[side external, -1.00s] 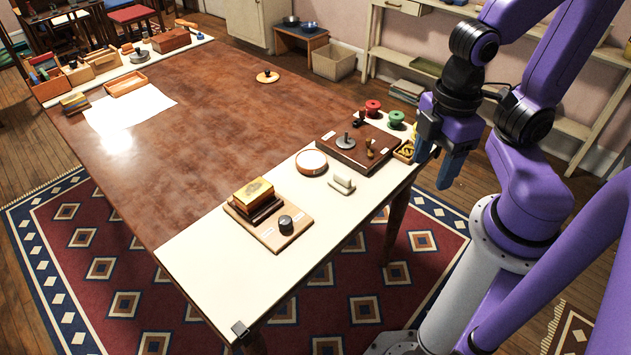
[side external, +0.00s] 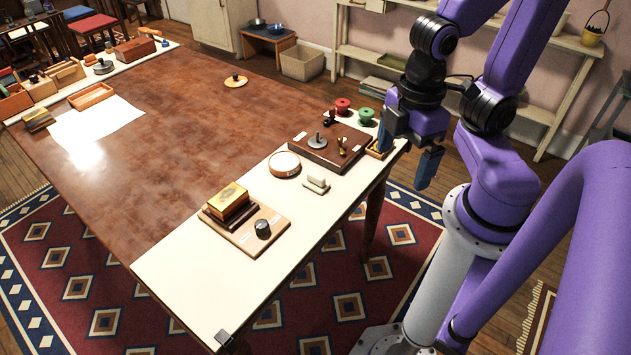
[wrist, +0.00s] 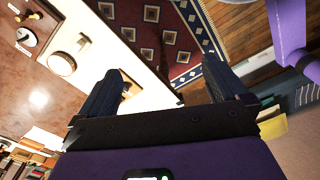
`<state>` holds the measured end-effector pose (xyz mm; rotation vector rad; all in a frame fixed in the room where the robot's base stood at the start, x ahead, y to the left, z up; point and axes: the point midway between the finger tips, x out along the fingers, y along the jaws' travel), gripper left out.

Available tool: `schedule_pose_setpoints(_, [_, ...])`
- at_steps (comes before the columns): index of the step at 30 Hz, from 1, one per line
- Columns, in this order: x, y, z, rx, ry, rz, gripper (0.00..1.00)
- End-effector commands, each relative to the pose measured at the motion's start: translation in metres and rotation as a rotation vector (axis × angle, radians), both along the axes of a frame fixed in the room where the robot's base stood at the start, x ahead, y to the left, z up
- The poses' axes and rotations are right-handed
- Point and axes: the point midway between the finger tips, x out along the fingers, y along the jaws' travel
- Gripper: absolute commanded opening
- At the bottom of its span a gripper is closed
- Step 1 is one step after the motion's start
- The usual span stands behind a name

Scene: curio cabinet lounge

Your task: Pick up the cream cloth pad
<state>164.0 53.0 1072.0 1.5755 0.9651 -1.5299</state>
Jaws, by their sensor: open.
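A small cream pad (side external: 316,184), which looks like the cream cloth pad, lies on the white strip along the table's near side. It shows in the wrist view (wrist: 83,42) at upper left. My gripper (side external: 407,152) is open and empty, fingers pointing down, to the right of the pad and just beyond the table edge. In the wrist view my gripper (wrist: 165,72) has its two dark fingers spread, with rug and table edge between them. Nothing touches the pad.
A round cream-topped dish (side external: 284,163) sits left of the pad. A dark wooden board (side external: 330,157) with a metal knob and stamp lies behind it. Green (side external: 365,116) and red (side external: 342,106) spools stand farther back. A stamp tray (side external: 247,238) is nearer.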

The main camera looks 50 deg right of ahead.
Motion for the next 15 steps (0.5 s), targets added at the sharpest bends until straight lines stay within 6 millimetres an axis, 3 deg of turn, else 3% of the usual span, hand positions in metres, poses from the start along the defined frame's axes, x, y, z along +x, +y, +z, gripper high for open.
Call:
schedule_pose_setpoints(5, [0.005,0.001,-0.001,-0.001,0.000,0.005,1.00])
schedule_pose_setpoints(8, [0.019,0.004,-0.003,-0.006,0.000,0.026,1.00])
schedule_pose_setpoints(15, [0.086,0.008,-0.020,-0.019,0.000,0.137,1.00])
